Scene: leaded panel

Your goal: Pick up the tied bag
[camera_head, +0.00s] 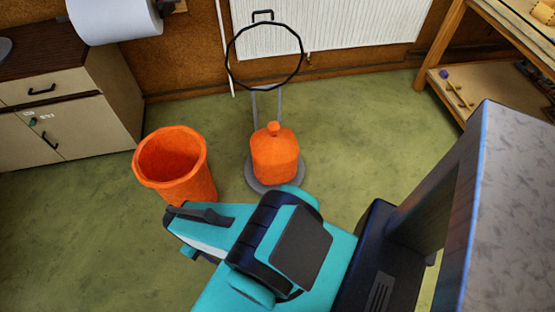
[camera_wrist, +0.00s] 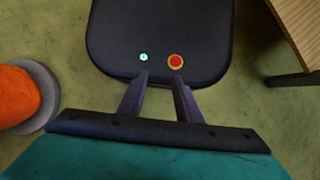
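The tied bag (camera_head: 274,157) is orange, with a small knot on top. It stands upright on the round grey foot (camera_head: 253,184) of a wire bag stand, below the stand's black ring (camera_head: 230,62). In the wrist view an orange shape, apparently the bag (camera_wrist: 16,96), is cut off at the left edge, with the grey foot (camera_wrist: 48,88) around it. My gripper (camera_wrist: 158,80) has its two dark fingers apart with nothing between them. In the head view my teal arm covers the floor in front of the bag, and the fingers are hard to make out.
An orange bin (camera_head: 188,185), open at the top, stands left of the bag. A cabinet (camera_head: 62,110) with a paper roll (camera_head: 114,18) above it is at the left. A radiator (camera_head: 350,28) is behind. A wooden shelf unit (camera_head: 440,45) stands at the right. Green floor is clear between.

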